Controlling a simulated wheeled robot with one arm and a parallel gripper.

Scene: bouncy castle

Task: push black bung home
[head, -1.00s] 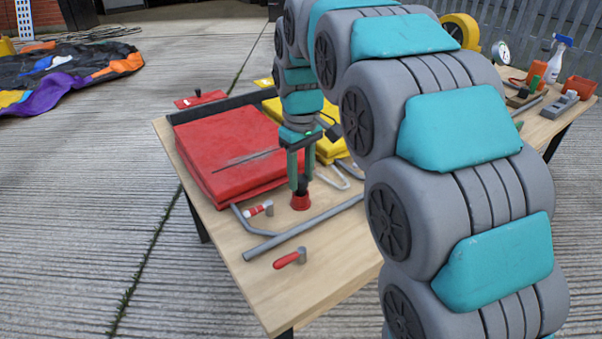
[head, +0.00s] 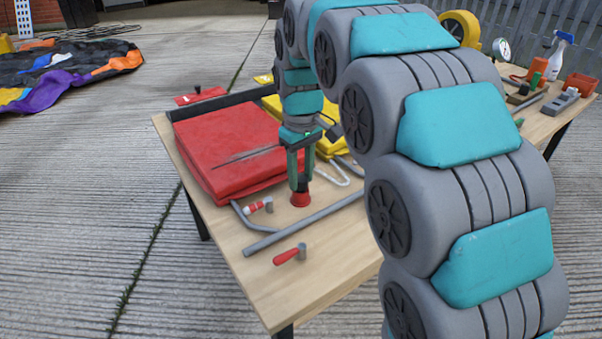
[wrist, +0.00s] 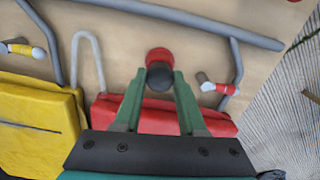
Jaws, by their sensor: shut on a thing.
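The black bung (wrist: 160,79) is between my gripper's fingertips in the wrist view. My gripper (head: 300,187) is shut on it and points down at the table. A flared red fitting (head: 300,200) stands upright on the wood directly below the fingertips. In the wrist view, the red fitting (wrist: 159,56) shows just beyond the bung, its rim lined up with it. The bung is at the fitting's mouth; how deep it sits is hidden by the fingers.
A folded red sheet (head: 225,150) and a yellow one (head: 329,146) lie behind on the table (head: 330,265). A grey bar (head: 300,228), a red-and-white handled valve (head: 257,206) and a red-handled valve (head: 289,255) lie nearby. The front corner is clear.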

